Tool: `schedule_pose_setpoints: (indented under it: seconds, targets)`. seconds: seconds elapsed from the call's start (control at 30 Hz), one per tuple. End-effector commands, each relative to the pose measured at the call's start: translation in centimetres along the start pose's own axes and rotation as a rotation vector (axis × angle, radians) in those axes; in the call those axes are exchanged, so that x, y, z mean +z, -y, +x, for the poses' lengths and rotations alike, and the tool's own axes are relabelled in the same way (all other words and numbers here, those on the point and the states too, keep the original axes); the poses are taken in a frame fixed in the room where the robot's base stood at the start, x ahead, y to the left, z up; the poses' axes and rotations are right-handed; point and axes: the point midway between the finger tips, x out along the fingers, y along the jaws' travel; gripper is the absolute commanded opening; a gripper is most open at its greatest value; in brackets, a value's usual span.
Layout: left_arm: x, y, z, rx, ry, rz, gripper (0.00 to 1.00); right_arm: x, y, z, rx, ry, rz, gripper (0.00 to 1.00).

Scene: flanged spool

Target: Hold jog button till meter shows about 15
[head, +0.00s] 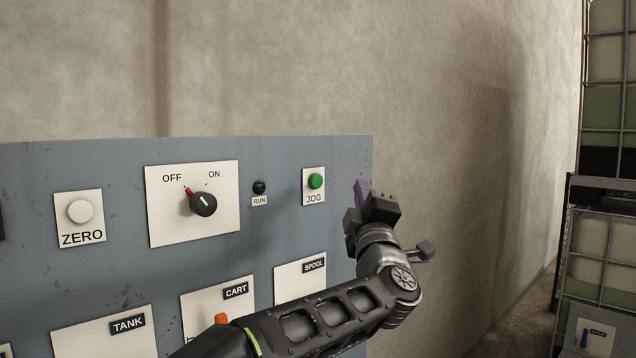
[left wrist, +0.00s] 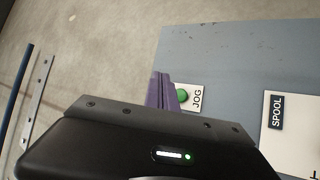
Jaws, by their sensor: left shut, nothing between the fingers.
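The green JOG button (head: 316,181) sits on a white plate at the upper right of the grey-blue panel (head: 120,170). It also shows in the left wrist view (left wrist: 183,95), partly behind the purple fingers. My left gripper (head: 361,190) is shut and empty, near the panel's right edge, to the right of the JOG button. In the left wrist view its fingertips (left wrist: 161,80) appear just left of the button; I cannot tell whether they touch the panel. No meter reading is visible. The right gripper is not in view.
The panel also holds a white ZERO button (head: 80,211), an OFF/ON knob (head: 203,204), a dark RUN lamp (head: 260,187) and plates marked TANK, CART and SPOOL (head: 300,278). A wall (head: 450,80) stands behind. Caged containers (head: 605,240) stand at far right.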

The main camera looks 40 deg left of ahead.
Motion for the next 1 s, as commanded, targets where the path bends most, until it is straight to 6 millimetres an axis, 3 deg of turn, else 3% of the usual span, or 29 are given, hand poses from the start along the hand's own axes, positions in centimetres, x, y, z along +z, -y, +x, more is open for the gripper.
schedule_pose_setpoints:
  seconds: [0.37, 1.0]
  targets:
    - [-0.6, 0.7, 1.0, -0.001, 0.0, 0.002, 0.0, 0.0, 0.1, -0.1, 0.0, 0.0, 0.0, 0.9]
    - [-4.2, 4.4, 5.9, -0.001, 0.002, 0.001, 0.0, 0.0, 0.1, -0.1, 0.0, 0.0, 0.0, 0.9]
